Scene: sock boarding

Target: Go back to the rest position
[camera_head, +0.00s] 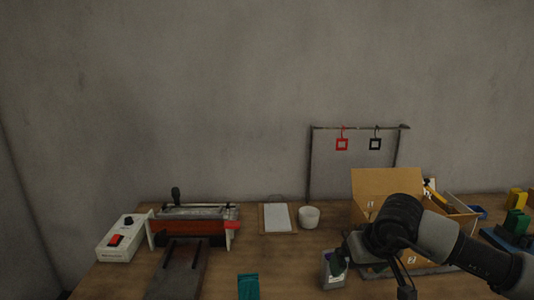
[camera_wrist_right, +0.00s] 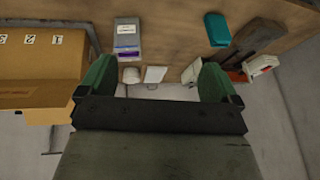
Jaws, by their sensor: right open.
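My right arm comes in from the right in the head view. Its gripper (camera_head: 357,264) hangs over the table in front of the open cardboard box, partly hidden by my own wrist. In the right wrist view the two green fingers of this gripper (camera_wrist_right: 155,85) are spread wide apart with nothing between them. A grey and white container (camera_head: 333,272) stands by the left finger in the head view; it also shows beyond the fingers in the wrist view (camera_wrist_right: 128,38). I cannot tell whether the finger touches it. My left gripper is not in view.
A cardboard box (camera_head: 388,184) stands behind my right wrist. A press-like machine (camera_head: 190,226) with a control box (camera_head: 121,239) is at left. A white cup (camera_head: 309,216), a white pad (camera_head: 276,218) and a teal packet (camera_head: 248,286) lie between. A rack (camera_head: 311,165) holds two tags.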

